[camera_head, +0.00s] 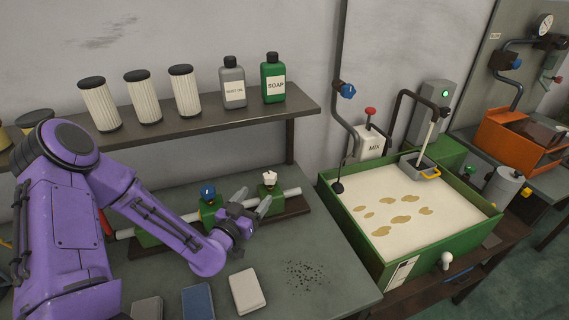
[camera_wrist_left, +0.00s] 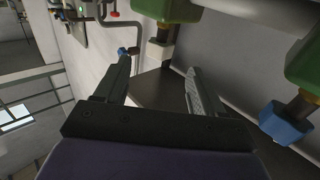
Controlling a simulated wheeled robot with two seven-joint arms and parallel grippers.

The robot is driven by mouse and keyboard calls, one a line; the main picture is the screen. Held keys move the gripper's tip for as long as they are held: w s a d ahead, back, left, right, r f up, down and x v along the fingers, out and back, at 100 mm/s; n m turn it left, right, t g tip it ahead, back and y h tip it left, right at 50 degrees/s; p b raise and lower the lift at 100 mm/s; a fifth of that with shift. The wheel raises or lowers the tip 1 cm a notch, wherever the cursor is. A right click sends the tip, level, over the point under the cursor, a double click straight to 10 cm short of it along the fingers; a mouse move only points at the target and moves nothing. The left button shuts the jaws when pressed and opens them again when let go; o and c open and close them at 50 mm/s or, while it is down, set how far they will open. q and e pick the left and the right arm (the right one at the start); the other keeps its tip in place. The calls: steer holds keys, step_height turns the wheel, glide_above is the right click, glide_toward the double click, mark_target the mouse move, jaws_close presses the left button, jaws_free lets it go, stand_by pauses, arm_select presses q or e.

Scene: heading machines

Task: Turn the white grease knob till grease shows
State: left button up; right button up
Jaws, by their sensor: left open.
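The white knob (camera_head: 269,177) stands upright on a green block of the pipe manifold on the bench. My left gripper (camera_head: 253,199) is open, with its two fingers pointing toward that knob from the front left, apart from it. In the left wrist view a pale knob (camera_wrist_left: 157,53) on a brown stem shows beyond the open fingers, near the gap between them. The blue knob (camera_head: 208,193) on the neighbouring block is left of the gripper; it also shows in the wrist view (camera_wrist_left: 287,125). No grease is visible at the white knob's block. My right gripper is out of view.
A shelf (camera_head: 220,118) with filters and the soap bottle (camera_head: 273,78) hangs above the manifold. A green tank (camera_head: 375,255) of pale liquid stands to the right. A white block (camera_head: 247,291), a blue block (camera_head: 198,302) and dark specks (camera_head: 304,275) lie at the bench front.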

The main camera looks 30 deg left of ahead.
mark_target(266, 182)
arm_select(q)
steer(key=w, duration=0.1)
steer(key=w+p, duration=0.1)
steer(key=w, duration=0.1)
steer(key=w+r, duration=0.1)
steer(key=shift+w+a, duration=0.3)
steer(key=shift+w, duration=0.1)
steer(key=w, duration=0.3)
steer(key=w+p, duration=0.1)
steer(key=w, duration=0.1)
steer(key=shift+w+a+f, duration=0.1)
steer(key=shift+f, duration=0.3)
steer(key=shift+s+r, duration=0.15)
steer(key=shift+s, duration=0.05)
steer(key=shift+c, duration=0.6)
steer(key=c, duration=0.8)
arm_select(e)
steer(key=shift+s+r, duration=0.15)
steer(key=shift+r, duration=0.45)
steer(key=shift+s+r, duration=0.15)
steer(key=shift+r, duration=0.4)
